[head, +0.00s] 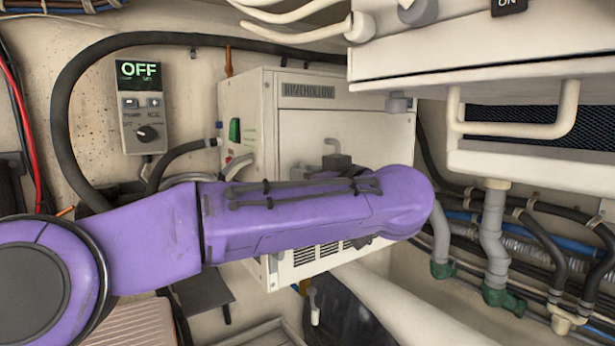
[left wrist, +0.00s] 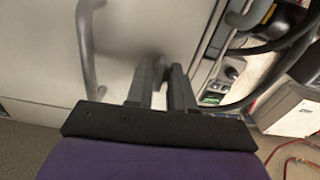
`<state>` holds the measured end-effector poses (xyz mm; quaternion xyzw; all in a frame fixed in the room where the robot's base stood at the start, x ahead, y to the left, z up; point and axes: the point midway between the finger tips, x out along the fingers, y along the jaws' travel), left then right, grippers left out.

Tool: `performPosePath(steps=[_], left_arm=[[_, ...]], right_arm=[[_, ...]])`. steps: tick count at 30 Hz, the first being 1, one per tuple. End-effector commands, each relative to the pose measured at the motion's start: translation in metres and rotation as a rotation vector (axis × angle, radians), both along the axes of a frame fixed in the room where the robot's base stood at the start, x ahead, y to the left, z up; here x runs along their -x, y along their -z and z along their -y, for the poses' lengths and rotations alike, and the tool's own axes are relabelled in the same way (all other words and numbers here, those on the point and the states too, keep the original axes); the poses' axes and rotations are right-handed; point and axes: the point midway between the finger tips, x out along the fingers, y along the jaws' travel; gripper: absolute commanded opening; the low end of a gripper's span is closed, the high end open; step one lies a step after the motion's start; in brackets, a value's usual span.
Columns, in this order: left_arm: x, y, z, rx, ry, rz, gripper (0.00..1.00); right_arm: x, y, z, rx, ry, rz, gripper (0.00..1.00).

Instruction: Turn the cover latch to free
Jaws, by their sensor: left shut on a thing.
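The off-white unit (head: 247,105) carries a lighter front cover (head: 370,130). My left gripper (head: 332,160) is at the front of that cover, partly hidden behind my purple forearm. In the left wrist view its two dark fingers (left wrist: 162,76) are close together against the pale cover (left wrist: 145,30). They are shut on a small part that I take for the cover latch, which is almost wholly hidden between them. How far the latch is turned cannot be told. A grey bar handle (left wrist: 88,45) stands beside the fingers in the left wrist view. My right gripper is not in view.
A control box (head: 143,105) reading OFF hangs on the wall at left, with a thick black hose (head: 62,110) looping round it. A white cabinet with a bar handle (head: 520,128) juts out at upper right. Pipes and cables (head: 495,235) fill the right side.

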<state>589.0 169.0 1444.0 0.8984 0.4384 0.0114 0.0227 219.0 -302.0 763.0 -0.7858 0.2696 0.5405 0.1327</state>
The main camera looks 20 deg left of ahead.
Motion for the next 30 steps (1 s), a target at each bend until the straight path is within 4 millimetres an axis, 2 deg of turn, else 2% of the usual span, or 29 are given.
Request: performPosePath(steps=[14, 30], left_arm=[[0.000, 0.001, 0.000, 0.228, -0.001, 0.292, 0.00], [-0.001, 0.002, 0.000, 0.543, -0.001, 0.697, 0.00]], right_arm=[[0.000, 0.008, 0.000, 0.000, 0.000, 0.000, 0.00], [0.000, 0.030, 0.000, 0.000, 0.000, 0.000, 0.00]])
